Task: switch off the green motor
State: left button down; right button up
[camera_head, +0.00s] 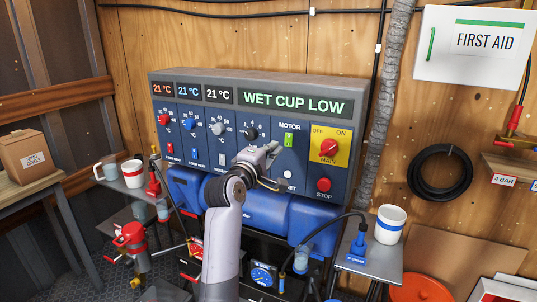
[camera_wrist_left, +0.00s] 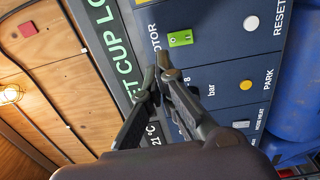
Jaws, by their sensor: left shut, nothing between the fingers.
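The green motor switch (camera_head: 289,140) sits under the MOTOR label on the blue front of the control panel (camera_head: 220,135). It also shows in the left wrist view (camera_wrist_left: 180,38), just beyond the fingertips. Whether it is set on or off is too small to tell. My left gripper (camera_head: 276,168) is in front of the panel, below and left of the switch, and hides part of the panel. In the left wrist view its fingers (camera_wrist_left: 158,72) are shut and empty. They point toward the switch, and I see no clear contact. My right gripper is not in view.
A red main knob (camera_head: 329,149) on a yellow plate and a red stop button (camera_head: 323,184) are right of the switch. A black knob (camera_head: 250,133) is left of it. The display (camera_head: 295,102) reads WET CUP LOW. A white cup (camera_head: 389,225) stands on the right shelf.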

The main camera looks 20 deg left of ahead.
pick_arm(q)
jog(key=shift+s, duration=0.95)
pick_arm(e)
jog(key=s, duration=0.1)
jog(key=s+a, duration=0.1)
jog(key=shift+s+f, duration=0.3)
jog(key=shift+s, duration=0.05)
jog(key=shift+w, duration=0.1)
